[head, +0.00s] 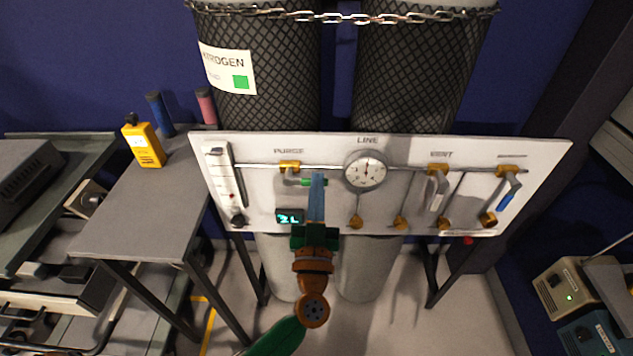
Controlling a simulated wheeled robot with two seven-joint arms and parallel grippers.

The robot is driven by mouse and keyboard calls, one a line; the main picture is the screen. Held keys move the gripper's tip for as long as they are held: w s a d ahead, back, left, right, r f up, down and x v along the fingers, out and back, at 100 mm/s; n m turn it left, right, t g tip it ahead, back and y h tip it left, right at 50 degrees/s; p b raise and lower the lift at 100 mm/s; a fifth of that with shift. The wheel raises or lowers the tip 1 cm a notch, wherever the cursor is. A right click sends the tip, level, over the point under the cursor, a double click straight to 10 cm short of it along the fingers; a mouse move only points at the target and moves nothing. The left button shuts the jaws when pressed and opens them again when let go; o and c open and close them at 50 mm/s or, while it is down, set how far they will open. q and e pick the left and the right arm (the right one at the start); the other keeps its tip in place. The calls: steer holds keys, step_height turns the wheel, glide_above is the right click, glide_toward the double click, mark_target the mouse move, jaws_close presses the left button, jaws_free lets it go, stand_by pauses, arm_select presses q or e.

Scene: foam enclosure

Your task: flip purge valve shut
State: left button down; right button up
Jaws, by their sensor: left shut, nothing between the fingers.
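The purge valve (290,167) is a brass body on the white panel under the word PURGE. Its lever has a green grip (308,182) and points to the right, roughly along the pipe. My left gripper (317,178) reaches up from below with its blue fingers together and empty. The fingertips overlap the grip in the head view and hide part of it; I cannot tell whether they touch it. My right gripper is out of view.
A round gauge (366,170) sits just right of the fingers. The vent valve (437,172) has a hanging lever, and another valve (509,172) has a blue grip. A small display (289,217) is left of my gripper. Chained cylinders (265,95) stand behind the panel.

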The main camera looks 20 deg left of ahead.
arm_select(q)
steer(key=shift+f+m+h+p, duration=0.1)
steer(key=shift+m+h+p, duration=0.2)
steer(key=shift+m+p, duration=0.15)
steer(key=a+f+m+g+h+p, duration=0.1)
steer(key=m+p, duration=0.4)
steer(key=m, duration=0.5)
steer(key=s+a+f+m+g+h+p, duration=0.1)
steer(key=f+m+h+p, duration=0.4)
steer(key=m, duration=0.5)
steer(key=shift+a+f+g+p, duration=0.4)
steer(key=shift+a+g+p, duration=0.3)
steer(key=shift+a, duration=0.4)
steer(key=shift+s+m, duration=0.1)
steer(key=shift+m, duration=0.15)
